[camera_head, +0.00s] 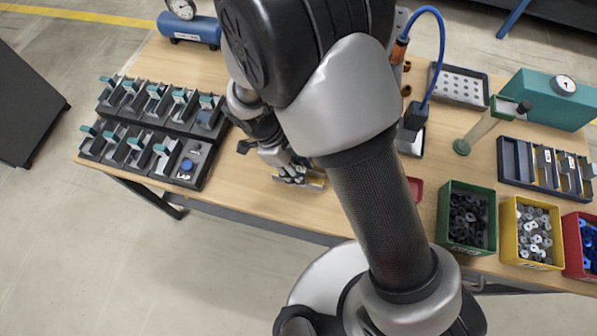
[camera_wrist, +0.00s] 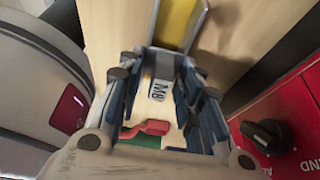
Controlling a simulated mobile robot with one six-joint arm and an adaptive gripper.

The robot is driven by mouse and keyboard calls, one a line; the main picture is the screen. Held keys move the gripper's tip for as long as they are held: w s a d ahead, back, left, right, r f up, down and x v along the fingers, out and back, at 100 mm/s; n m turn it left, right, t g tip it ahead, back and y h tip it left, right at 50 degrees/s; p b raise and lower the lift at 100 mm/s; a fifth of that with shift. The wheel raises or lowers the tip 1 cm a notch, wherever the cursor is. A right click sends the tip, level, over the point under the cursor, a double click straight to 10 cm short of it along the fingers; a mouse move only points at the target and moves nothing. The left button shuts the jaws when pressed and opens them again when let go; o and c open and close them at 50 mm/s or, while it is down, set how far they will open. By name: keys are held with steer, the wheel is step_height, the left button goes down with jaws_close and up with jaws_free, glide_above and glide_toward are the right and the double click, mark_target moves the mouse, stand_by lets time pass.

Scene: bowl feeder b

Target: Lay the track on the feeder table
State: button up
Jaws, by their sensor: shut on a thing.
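My gripper (camera_head: 290,175) is low over the front edge of the wooden table (camera_head: 235,185), left of the arm's forearm. In the wrist view my gripper (camera_wrist: 160,65) has its blue-padded jaws closed on a grey piece with a white "M8" label, which looks like the track (camera_wrist: 160,88). A yellow channel with grey sides (camera_wrist: 175,22) lies in line beyond it; I cannot tell whether it is part of the held piece. A yellowish piece (camera_head: 315,182) shows beside the fingers in the head view. My arm hides the table behind it.
A dark rack with teal-topped parts (camera_head: 160,105) stands left. Green (camera_head: 467,190), yellow (camera_head: 532,230) and red bins stand at the right front. A slotted holder (camera_head: 517,155) and teal box (camera_head: 550,98) stand right. A red panel with a black knob (camera_wrist: 267,136) is close in the wrist view.

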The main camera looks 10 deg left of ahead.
steer(key=shift+f, duration=1)
steer(key=shift+f+b, duration=0.2)
steer(key=shift+b, duration=0.2)
steer(key=o, duration=1.2)
steer(key=shift+r, duration=0.1)
steer(key=shift+r, duration=0.1)
steer(key=p+v, duration=0.4)
steer(key=v, duration=0.8)
steer(key=shift+p, duration=0.3)
